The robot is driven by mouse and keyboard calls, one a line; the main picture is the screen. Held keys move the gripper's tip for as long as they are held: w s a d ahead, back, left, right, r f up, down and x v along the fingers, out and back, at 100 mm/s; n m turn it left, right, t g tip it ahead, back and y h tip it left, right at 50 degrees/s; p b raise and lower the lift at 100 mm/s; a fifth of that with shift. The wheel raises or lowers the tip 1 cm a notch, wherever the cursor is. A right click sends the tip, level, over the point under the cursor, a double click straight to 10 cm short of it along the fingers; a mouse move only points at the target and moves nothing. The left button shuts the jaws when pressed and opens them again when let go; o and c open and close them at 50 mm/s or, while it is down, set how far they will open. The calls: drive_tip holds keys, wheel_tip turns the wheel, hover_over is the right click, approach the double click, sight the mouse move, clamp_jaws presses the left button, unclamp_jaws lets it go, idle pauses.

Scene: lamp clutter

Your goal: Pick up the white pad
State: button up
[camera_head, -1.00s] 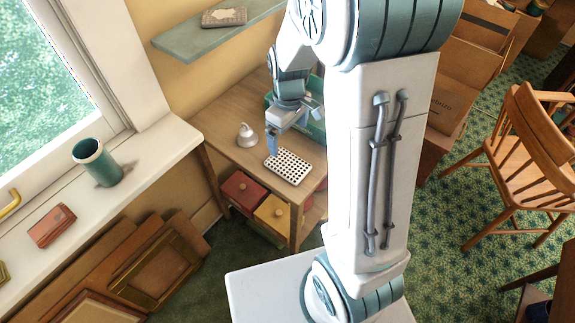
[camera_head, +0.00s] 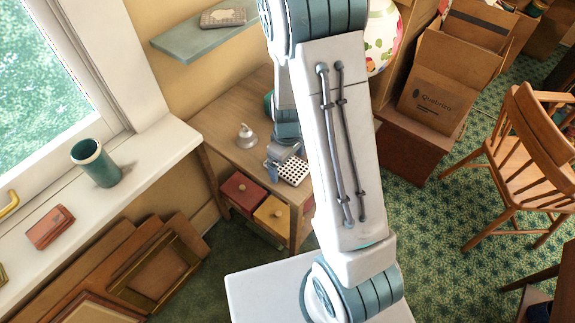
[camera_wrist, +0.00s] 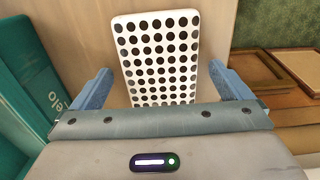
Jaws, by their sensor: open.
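The white pad (camera_head: 293,170) with black dots lies on the wooden table, partly covered by my gripper in the head view. In the wrist view the pad (camera_wrist: 157,58) lies ahead of and between the two blue fingers, with bare wood on either side of it. My gripper (camera_wrist: 161,90) is open and empty, its fingers set wider than the pad. In the head view my gripper (camera_head: 276,172) is low at the pad's left side. I cannot tell whether the fingers touch the table.
A silver bell (camera_head: 246,137) stands on the table (camera_head: 222,122) left of the pad. A teal box (camera_wrist: 35,85) lies at the left in the wrist view. Red (camera_head: 243,190) and yellow (camera_head: 272,212) drawers sit under the table. Picture frames (camera_head: 150,270) lean below the windowsill.

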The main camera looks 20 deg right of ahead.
drive_tip(key=c, duration=1.1)
drive_tip(key=shift+o, duration=0.2)
drive_tip(key=shift+r, duration=0.15)
